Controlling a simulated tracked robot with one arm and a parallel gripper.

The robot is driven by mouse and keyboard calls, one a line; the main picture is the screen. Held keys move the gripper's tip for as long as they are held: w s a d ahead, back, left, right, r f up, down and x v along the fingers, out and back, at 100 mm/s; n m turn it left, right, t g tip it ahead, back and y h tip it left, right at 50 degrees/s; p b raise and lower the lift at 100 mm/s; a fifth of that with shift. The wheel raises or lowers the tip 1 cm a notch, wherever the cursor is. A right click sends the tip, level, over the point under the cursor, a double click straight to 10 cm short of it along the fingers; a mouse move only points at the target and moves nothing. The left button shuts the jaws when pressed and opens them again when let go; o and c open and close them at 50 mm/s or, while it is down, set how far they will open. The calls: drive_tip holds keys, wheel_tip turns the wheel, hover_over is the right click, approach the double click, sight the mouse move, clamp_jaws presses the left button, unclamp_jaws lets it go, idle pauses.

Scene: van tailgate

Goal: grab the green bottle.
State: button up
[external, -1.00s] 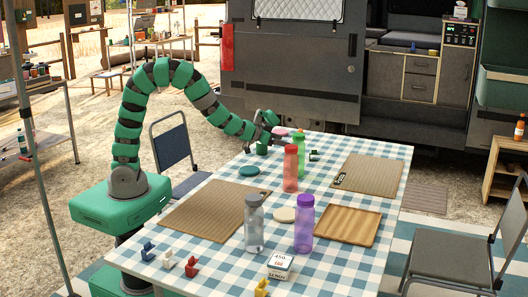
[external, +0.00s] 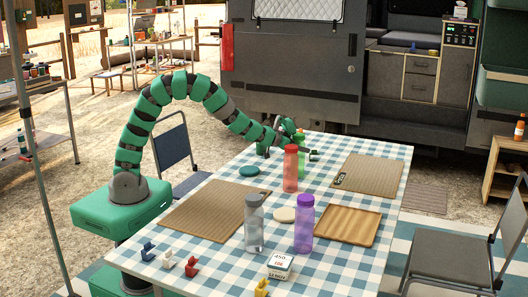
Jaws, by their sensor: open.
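The green bottle (external: 301,160) stands upright on the checked table, behind and slightly right of the red bottle (external: 290,170), which hides much of it. My gripper (external: 295,135) is open at the far end of the table, at about the height of the green bottle's upper part. It overlaps the bottle's top in this view. I cannot tell whether the bottle is between the fingers or whether they touch it.
A clear grey-capped bottle (external: 254,224) and a purple bottle (external: 304,224) stand nearer the front. Woven mats (external: 215,209), (external: 368,175) and a wooden tray (external: 348,222) lie flat.

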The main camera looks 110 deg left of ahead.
drive_tip(key=c, duration=1.3)
drive_tip(key=shift+c, duration=0.2)
drive_tip(key=shift+r, duration=0.1)
